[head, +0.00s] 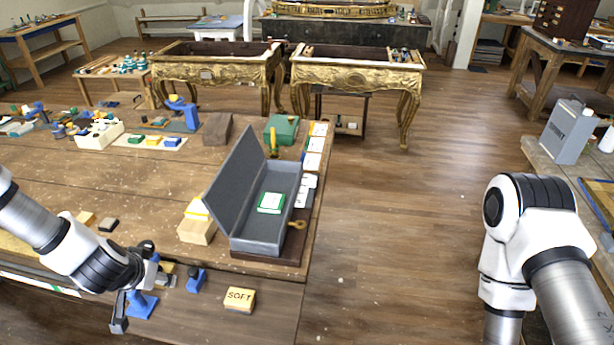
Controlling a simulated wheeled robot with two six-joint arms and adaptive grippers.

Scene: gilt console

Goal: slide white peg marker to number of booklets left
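An open grey box (262,238) stands on the dark-edged wooden workbench, its lid tilted up on the left. A green-and-white booklet (271,203) lies inside; I cannot tell whether others are under it. White cards or labels (306,188) lie along the box's right side. I cannot pick out a white peg marker at this size. My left gripper (143,301) is at the bench's front left, apart from the box, over small blue pieces. Its fingers look spread, with nothing clearly held. My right arm is at the right edge; its gripper is out of view.
A brass key-like piece (297,224) is at the box's front right. A wooden block (197,229) stands left of the box, and a "SOFT" block (239,299) lies in front. A green box (281,130) stands behind. Open floor lies right of the bench.

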